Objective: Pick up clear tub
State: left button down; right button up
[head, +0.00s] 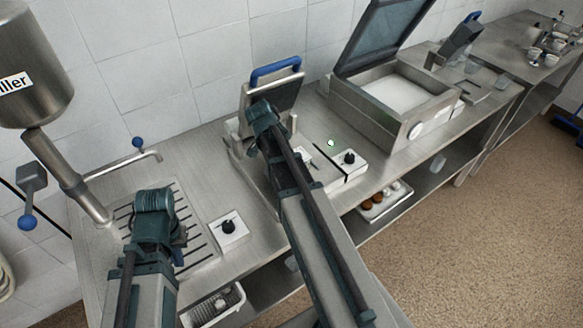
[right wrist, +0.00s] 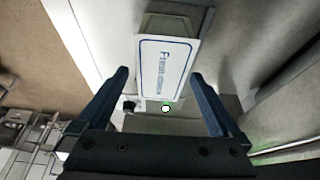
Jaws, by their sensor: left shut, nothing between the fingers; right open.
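No thing is plainly the clear tub. A small translucent container (head: 438,163) stands on the lower shelf at the right in the head view and may be one. My left gripper (head: 180,243) is shut and empty above the left counter, near the slotted drain plate. My right arm reaches to the press with the blue handle, and its fingers are hidden in the head view. In the right wrist view my right gripper (right wrist: 165,100) is open. A white panel with a blue border and lettering (right wrist: 165,68) shows beyond and between its fingers; I see no contact.
A steel fryer-like box (head: 410,120) with a raised lid stands on the counter. A white control box (head: 229,232) sits by the drain plate (head: 190,205). A perforated white basket (head: 213,308) and a tray (head: 385,207) of small items are on the lower shelf.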

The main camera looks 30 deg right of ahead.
pick_arm(q)
jog(key=shift+f+b, duration=1.65)
jog(key=shift+f, duration=0.35)
pick_arm(e)
jog(key=shift+x, duration=2.2)
pick_arm(q)
jog(key=shift+f, duration=0.1)
pick_arm(e)
jog(key=shift+w+f, duration=0.1)
jog(key=shift+f, duration=0.05)
jog(key=shift+c, duration=0.2)
jog(key=c, duration=1.5)
